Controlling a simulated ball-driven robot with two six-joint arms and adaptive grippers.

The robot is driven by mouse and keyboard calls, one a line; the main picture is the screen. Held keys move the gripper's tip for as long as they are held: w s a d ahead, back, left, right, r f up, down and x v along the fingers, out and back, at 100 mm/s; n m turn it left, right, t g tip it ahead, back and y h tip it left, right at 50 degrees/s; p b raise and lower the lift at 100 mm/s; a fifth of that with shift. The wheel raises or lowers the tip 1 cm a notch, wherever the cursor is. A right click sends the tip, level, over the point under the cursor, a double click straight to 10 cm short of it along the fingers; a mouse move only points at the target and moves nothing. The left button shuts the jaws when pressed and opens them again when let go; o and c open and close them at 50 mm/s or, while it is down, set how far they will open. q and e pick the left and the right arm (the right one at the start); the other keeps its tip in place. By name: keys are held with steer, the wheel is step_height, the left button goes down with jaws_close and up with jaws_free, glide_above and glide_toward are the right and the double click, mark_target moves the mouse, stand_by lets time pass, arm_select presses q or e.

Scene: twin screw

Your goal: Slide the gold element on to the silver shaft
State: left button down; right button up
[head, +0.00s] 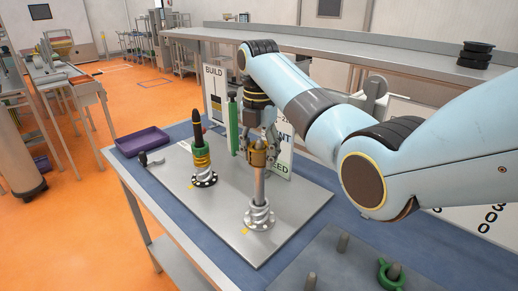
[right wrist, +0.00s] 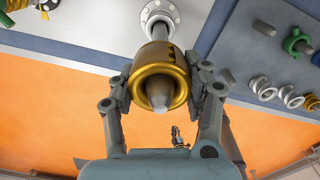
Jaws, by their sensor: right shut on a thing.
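The silver shaft (head: 260,189) stands upright on a round flange with a silver screw piece at its foot. It also shows in the right wrist view (right wrist: 158,97), where its pale conical tip pokes through the gold element (right wrist: 160,58). The gold element (head: 258,158) is around the upper end of the shaft, well above the silver piece at the foot. My right gripper (head: 259,150) is shut on the gold element from both sides, as the right wrist view also shows (right wrist: 160,85). My left gripper is not in view.
A second, dark-tipped shaft (head: 197,132) with gold and green elements stands left on the grey plate (head: 225,219). Signs stand behind. Pegs and a green element (head: 390,276) are at front right.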

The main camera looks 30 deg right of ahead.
mark_target(259, 140)
steer(key=shift+f+b, duration=0.7)
steer(key=shift+f, duration=1.25)
steer(key=o, duration=1.5)
step_height(259, 140, up, 8)
steer(key=shift+f, duration=0.2)
